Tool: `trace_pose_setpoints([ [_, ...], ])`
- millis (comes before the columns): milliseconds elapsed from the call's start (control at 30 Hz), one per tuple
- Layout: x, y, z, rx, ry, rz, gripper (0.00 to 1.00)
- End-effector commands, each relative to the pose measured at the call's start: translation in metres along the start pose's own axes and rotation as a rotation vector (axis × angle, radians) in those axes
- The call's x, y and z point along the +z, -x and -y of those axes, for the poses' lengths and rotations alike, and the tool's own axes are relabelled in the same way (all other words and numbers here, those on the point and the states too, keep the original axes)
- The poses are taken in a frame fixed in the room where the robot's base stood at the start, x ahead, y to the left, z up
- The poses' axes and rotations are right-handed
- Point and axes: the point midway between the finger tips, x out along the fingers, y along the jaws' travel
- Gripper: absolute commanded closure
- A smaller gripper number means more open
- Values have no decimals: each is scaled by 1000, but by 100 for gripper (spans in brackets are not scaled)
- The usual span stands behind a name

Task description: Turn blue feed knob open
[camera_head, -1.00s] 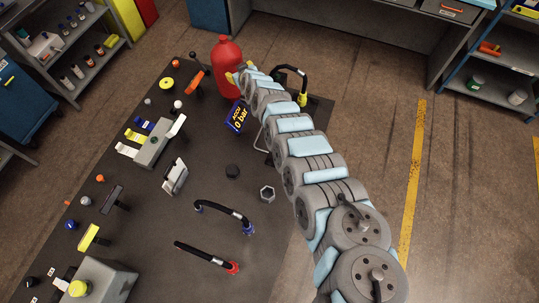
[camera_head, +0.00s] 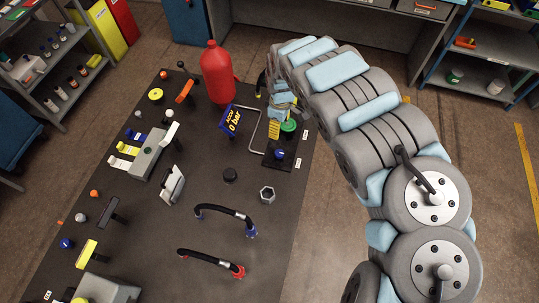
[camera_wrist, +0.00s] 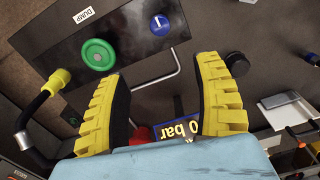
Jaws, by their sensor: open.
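A round blue knob with a white mark (camera_wrist: 160,25) sits on a dark panel, ahead of my fingers in the wrist view. It also shows in the head view (camera_head: 280,154), beside a small white label too small to read. My gripper (camera_wrist: 163,75) is open and empty, its yellow ribbed fingers wide apart. The blue knob lies beyond the fingertips, apart from them. In the head view my gripper (camera_head: 281,119) is partly hidden by my arm. A green knob (camera_wrist: 98,54) is on the same panel, beside the DUMP label and near the left finger; it shows in the head view (camera_head: 289,125).
A bent metal bar (camera_head: 248,128) and a blue gauge reading "0 bar" (camera_head: 233,120) stand close by. A red bottle (camera_head: 216,72) is behind. A black hose with a yellow end (camera_wrist: 57,82) is left of my fingers. Dark hoses (camera_head: 224,212) lie nearer on the table.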

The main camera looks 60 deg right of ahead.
Motion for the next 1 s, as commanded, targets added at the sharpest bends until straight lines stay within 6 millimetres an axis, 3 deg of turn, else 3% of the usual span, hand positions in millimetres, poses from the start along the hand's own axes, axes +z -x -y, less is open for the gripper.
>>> trace_pose_setpoints([
  [100, 10, -1, 1, -10, -3, 17, 33],
  [267, 9, -9, 1, -10, -2, 15, 33],
  [1000, 8, -80, 2, -9, -1, 11, 33],
])
